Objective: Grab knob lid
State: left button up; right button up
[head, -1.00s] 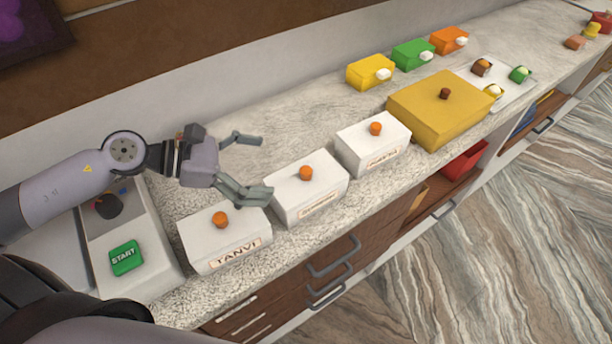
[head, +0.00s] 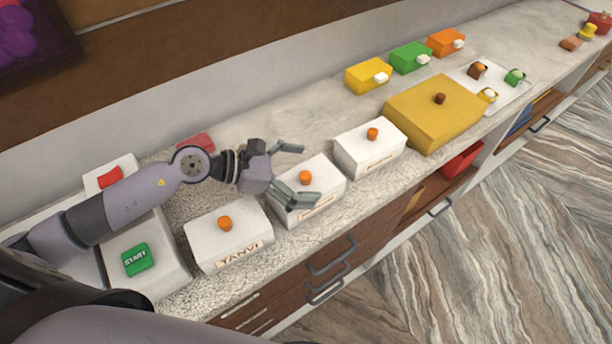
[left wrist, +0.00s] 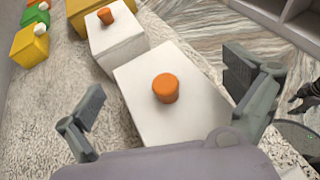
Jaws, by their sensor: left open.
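Three white boxes with orange knobs on top stand in a row: the box labelled TANVI (head: 210,245), the middle box (head: 325,178) and the far box (head: 360,155). A larger yellow box (head: 420,110) with a brown knob (head: 440,98) stands beyond them. My left gripper (head: 295,173) is open and empty at the middle box, its fingers to either side of that box's orange knob (head: 305,177). The left wrist view shows this knob (left wrist: 166,88) between the spread fingers, apart from both. My right gripper is not in view.
A grey unit with a green START button (head: 135,259) stands at the left. Small yellow, green and orange boxes (head: 410,57) line the back. A white tray (head: 512,95) with small pieces lies past the yellow box. Drawer handles (head: 330,255) stick out below the counter edge.

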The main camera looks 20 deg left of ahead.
pick_arm(q)
jog(key=shift+f, duration=0.1)
jog(key=c, duration=1.6)
jog(key=shift+s+f, duration=0.15)
grip_shut()
